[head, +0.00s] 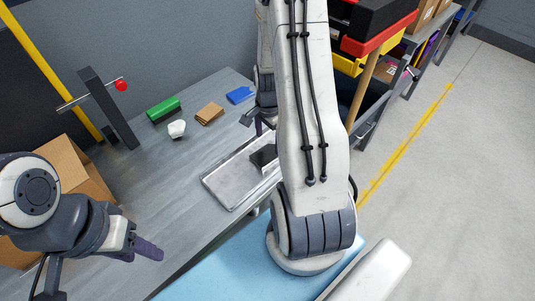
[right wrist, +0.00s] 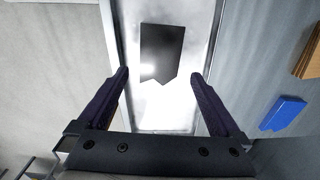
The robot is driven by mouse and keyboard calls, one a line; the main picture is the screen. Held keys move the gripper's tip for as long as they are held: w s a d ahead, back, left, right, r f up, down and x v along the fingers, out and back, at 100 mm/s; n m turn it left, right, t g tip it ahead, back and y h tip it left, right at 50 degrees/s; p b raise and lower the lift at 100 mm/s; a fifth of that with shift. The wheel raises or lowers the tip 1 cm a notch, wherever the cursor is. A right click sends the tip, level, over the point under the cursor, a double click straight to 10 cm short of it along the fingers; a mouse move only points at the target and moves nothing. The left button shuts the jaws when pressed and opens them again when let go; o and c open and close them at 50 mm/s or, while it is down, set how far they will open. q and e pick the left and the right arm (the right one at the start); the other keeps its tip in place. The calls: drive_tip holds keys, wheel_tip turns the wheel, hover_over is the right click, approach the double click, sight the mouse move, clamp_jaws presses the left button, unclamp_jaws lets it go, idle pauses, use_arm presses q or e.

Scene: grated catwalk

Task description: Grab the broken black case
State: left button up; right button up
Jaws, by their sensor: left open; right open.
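The broken black case (head: 263,157) lies on a silver metal tray (head: 222,187), partly hidden behind my right arm in the head view. In the right wrist view the case (right wrist: 162,48) is a dark, flat piece with a jagged near edge. My right gripper (right wrist: 161,74) is open and empty, with the case ahead of it and roughly centred between its fingers. In the head view the right gripper (head: 257,124) is mostly hidden behind the arm. My left gripper (head: 148,249) is open and empty at the lower left, away from the tray.
The grey table (head: 165,190) also holds a green block (head: 163,109), a white lump (head: 177,129), a brown block (head: 210,113) and a blue piece (head: 240,95). A cardboard box (head: 72,165) and a post with a red knob (head: 121,85) stand at left. Shelving stands at right.

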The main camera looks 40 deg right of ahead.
sight(268, 153)
drive_tip(key=shift+f+p, duration=0.6)
drive_tip(key=shift+f, duration=2.3)
drive_tip(key=c, duration=1.2)
